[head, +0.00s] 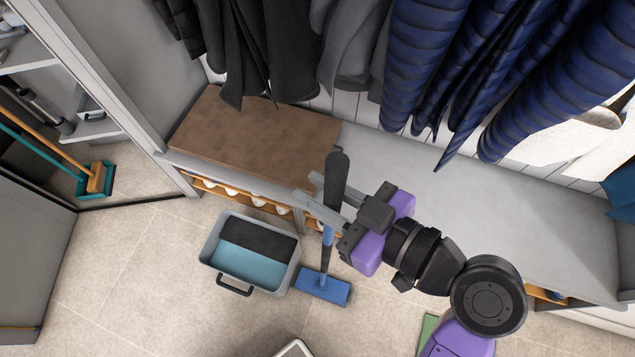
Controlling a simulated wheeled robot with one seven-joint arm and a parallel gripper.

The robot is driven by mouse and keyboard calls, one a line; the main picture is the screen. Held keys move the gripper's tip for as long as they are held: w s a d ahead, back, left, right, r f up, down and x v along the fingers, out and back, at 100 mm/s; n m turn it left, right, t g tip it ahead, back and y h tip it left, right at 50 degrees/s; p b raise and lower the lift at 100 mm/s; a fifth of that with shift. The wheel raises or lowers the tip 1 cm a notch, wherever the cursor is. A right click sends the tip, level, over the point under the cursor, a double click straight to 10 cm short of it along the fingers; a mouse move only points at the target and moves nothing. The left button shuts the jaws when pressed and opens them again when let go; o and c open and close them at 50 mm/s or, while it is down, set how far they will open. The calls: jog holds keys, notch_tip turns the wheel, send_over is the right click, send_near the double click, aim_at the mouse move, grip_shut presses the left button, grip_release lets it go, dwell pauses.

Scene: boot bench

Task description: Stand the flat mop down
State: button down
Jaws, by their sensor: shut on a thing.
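The flat mop (323,287) has a blue rectangular head, a blue pole and a thick black grip at the top. My gripper (325,190) is shut on the mop's handle near the black grip. The pole runs down from the fingers to the head, close to upright in this view. The head is low, by the tiled floor just right of a grey bucket; I cannot tell whether it touches the floor. Part of the pole is hidden behind the fingers.
The grey bucket (209,252) with a black handle stands on the floor beside the mop head. A bench (450,190) with a brown pad (250,135) runs behind, under hanging coats (450,70). A broom and teal dustpan (96,180) are at left.

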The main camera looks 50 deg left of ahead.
aim_at(340, 208)
jog(key=shift+f, duration=0.2)
dwell(0.6)
jog(key=c, duration=1.2)
grip_release()
jog(key=shift+o, duration=0.4)
jog(key=shift+b+v, duration=0.8)
jog(key=shift+v, duration=3.1)
